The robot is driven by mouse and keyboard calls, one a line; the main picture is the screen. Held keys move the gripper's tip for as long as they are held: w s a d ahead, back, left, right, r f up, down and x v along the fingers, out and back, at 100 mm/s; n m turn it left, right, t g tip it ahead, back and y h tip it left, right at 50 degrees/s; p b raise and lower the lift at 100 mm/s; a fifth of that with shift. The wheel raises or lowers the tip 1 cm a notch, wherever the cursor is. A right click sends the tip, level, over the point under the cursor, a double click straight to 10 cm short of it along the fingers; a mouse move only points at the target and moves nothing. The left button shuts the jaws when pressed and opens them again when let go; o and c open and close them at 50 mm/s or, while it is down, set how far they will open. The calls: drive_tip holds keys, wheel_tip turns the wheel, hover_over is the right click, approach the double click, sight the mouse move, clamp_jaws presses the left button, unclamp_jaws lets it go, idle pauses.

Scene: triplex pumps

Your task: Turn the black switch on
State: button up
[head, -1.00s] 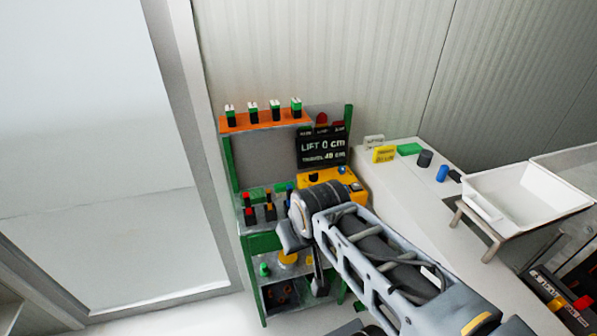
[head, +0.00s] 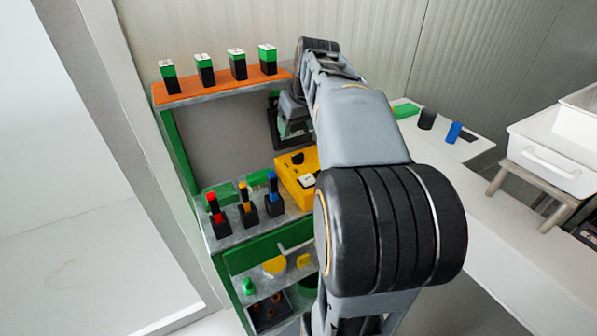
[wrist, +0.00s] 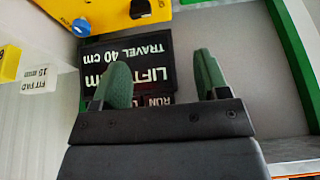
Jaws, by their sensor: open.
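A yellow box (head: 293,185) stands on the middle shelf in the head view, with a round black knob-like switch (head: 297,158) on top. Its on or off position cannot be read. In the wrist view the yellow box (wrist: 110,8) is at the top edge, with the black switch (wrist: 140,8) and a blue knob (wrist: 81,27). My gripper (wrist: 160,60) is open and empty, its two green fingers apart in front of a black display. In the head view my gripper (head: 293,128) is above and behind the box, apart from the switch; my arm hides the box's right side.
The black display (wrist: 130,60) reads LIFT and TRAVEL 40 cm, upside down. An orange shelf (head: 222,88) with several green-and-black blocks is at upper left. Red, orange and blue-topped black pieces (head: 245,212) stand left of the box. A white counter (head: 470,150) is at right.

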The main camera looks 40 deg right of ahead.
sight(298, 154)
drive_tip(key=d+x, duration=0.1)
drive_tip(key=x, duration=0.4)
drive_tip(key=d+b+x, duration=0.1)
drive_tip(key=x, duration=0.4)
drive_tip(key=d+b+x, duration=0.1)
drive_tip(key=x, duration=0.4)
drive_tip(key=shift+w+d, duration=0.15)
drive_tip(key=shift+d, duration=0.1)
drive_tip(key=shift+r, duration=0.1)
drive_tip(key=c, duration=0.9)
